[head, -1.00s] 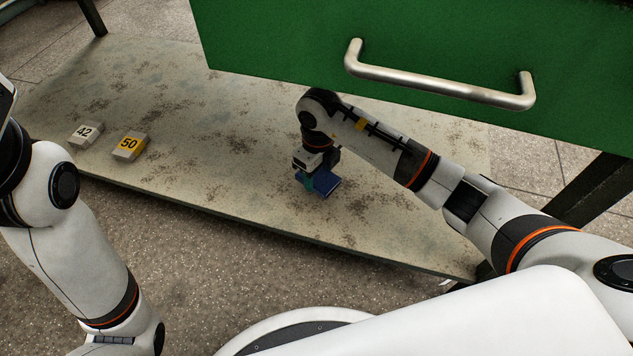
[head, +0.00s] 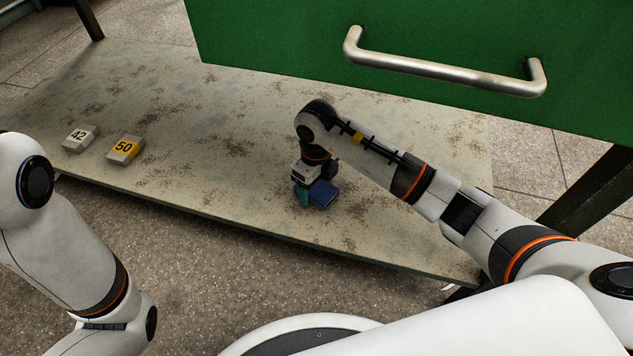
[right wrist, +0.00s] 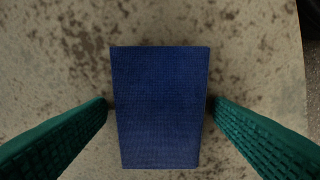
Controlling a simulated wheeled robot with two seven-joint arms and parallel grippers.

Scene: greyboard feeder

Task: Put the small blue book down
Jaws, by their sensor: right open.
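The small blue book (head: 323,193) lies on the stained lower shelf (head: 235,150), under and beside my right gripper (head: 309,196). In the right wrist view the book (right wrist: 160,108) lies flat between the two green fingers of my right gripper (right wrist: 160,112). The fingers are open, one on each side, with narrow gaps between them and the book's edges. In the head view the gripper and wrist hide part of the book. My left arm shows at the left edge of the head view, but its gripper is out of the picture.
Two small blocks, a white one marked 42 (head: 80,138) and a yellow one marked 50 (head: 125,150), sit on the shelf at the left. A green drawer front (head: 420,50) with a metal handle (head: 440,66) overhangs the shelf. The shelf's middle is clear.

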